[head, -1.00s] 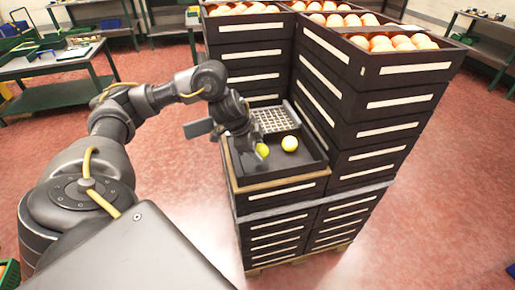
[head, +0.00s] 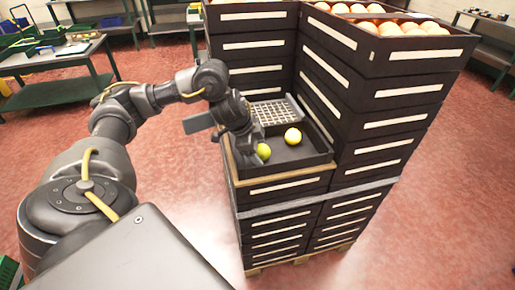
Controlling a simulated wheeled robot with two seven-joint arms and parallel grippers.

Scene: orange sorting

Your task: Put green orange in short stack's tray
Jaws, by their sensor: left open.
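The green orange (head: 264,151) lies in the short stack's tray (head: 283,187), a dark tray on top of the low front stack. My left gripper (head: 257,147) is open, pointing down into the tray at the green orange's left side. It partly hides the green orange's left edge. I cannot tell whether a finger touches it. My right gripper is not in view.
A pale grid (head: 273,115) sits at the back of the short stack. Taller stacks of dark trays (head: 394,88) filled with oranges rise behind and to the right. A green workbench (head: 48,65) stands at the far left. Red floor is clear around the stacks.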

